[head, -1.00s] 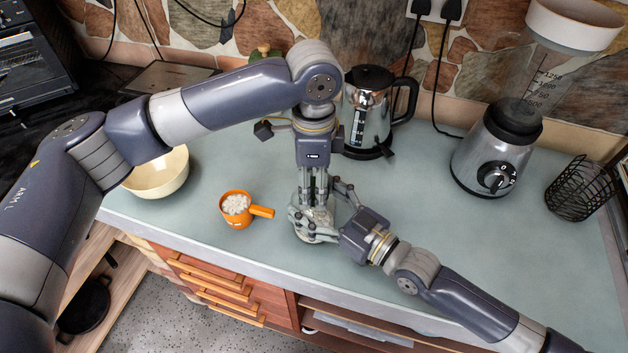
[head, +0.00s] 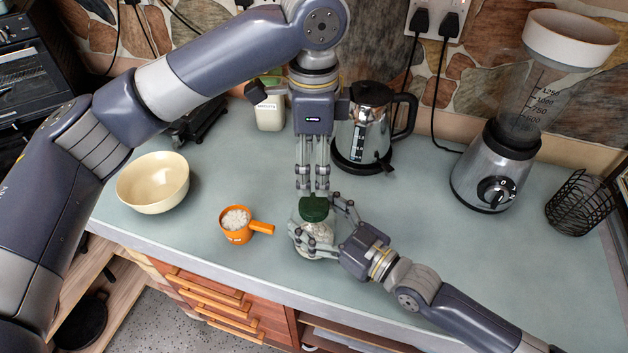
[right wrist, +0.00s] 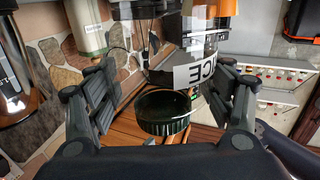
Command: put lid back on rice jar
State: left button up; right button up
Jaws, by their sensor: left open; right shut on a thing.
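The rice jar (head: 322,232) is clear with pale contents and stands near the counter's front edge. My right gripper (head: 320,226) is shut around it from the right, hiding part of its side. Its white label (right wrist: 197,73) with dark letters shows in the right wrist view. The dark green lid (head: 314,209) is on top of the jar mouth; I cannot tell how tightly it is seated. It also shows as a ribbed round in the right wrist view (right wrist: 165,112). My left gripper (head: 313,192) points down just above the lid, open and empty.
An orange measuring cup (head: 236,236) of white contents is left of the jar, with a cream bowl (head: 150,195) beyond. A labelled canister (head: 270,112) and kettle (head: 365,128) stand behind. A blender (head: 493,178) and wire basket (head: 580,205) are right. The counter between is clear.

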pick_arm(q)
notch_tip(320, 180, up, 2)
jog(key=shift+r, duration=0.1)
pick_arm(e)
jog(key=o, duration=2.2)
jog(key=shift+c, duration=0.2)
jog(key=shift+s+d, duration=0.1)
jog(key=v, duration=1.1)
jog(key=shift+s+d, duration=0.25)
